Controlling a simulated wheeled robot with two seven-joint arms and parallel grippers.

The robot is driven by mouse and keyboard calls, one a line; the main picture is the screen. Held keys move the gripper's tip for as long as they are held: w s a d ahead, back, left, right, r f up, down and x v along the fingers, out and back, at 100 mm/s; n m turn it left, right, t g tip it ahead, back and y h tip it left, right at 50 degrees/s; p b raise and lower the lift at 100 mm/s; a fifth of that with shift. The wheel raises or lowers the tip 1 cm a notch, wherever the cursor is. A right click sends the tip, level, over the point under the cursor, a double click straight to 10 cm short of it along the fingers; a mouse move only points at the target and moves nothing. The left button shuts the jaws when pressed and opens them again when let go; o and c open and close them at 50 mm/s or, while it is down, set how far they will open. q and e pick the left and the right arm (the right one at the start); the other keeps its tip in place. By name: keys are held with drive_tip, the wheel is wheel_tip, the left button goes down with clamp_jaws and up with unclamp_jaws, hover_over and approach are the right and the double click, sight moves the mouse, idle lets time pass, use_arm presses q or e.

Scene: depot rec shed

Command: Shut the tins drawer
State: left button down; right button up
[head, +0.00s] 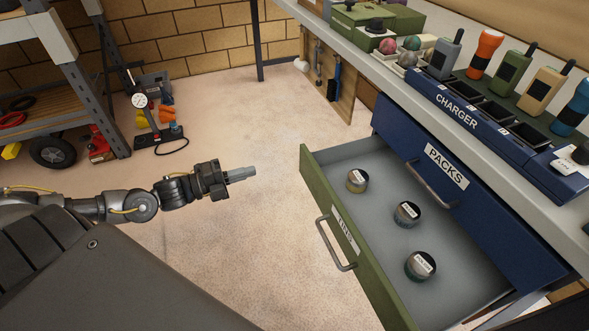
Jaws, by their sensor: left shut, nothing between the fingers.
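The tins drawer (371,273) is pulled well out from under the bench, with a green front, a partly legible label and a grey bar handle (335,248). My left gripper (254,172) is shut and empty, pointing right. In the picture it is left of the drawer's green front, apart from it. My right gripper is not in view.
A blue PACKS drawer (480,205), shut, sits above the tins drawer. The bench (378,70) carries a blue charger (491,124) with several radios and torches. A shelf rack (85,90) and a gauge stand (155,137) are at the left. The floor (250,110) between is clear.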

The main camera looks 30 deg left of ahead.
sight(305, 156)
use_arm(q)
drive_tip(key=shift+w+d+r, duration=0.1)
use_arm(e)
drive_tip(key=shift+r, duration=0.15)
use_arm(q)
drive_tip(key=x, duration=1.3)
drive_tip(key=shift+w+d, duration=0.2)
drive_tip(key=shift+w, duration=0.1)
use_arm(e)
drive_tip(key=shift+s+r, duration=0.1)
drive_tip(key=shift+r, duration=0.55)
